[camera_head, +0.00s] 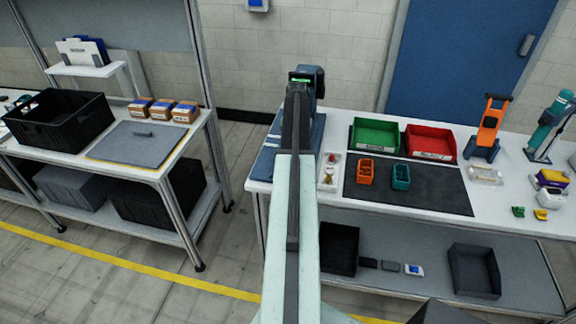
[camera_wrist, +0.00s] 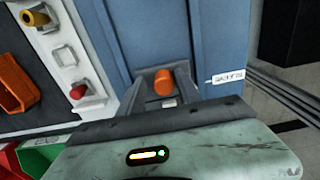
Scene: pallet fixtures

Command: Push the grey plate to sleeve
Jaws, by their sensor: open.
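My gripper (camera_wrist: 162,72) is open in the wrist view. Its two dark fingers stand either side of an orange knob (camera_wrist: 163,86). Dark grey surface shows around the knob, but I cannot tell the plate from the fingers there, nor whether they touch. Beneath lies a blue board (camera_wrist: 152,35) with a white label reading "SLEEVE" (camera_wrist: 228,77), seen upside down. In the head view, the blue board (camera_head: 268,152) lies at the left end of the right table. My arm covers its middle and hides the fingertips and the knob.
A separate left table holds a black crate (camera_head: 58,122) and a grey panel (camera_head: 125,146). An aisle separates the tables.

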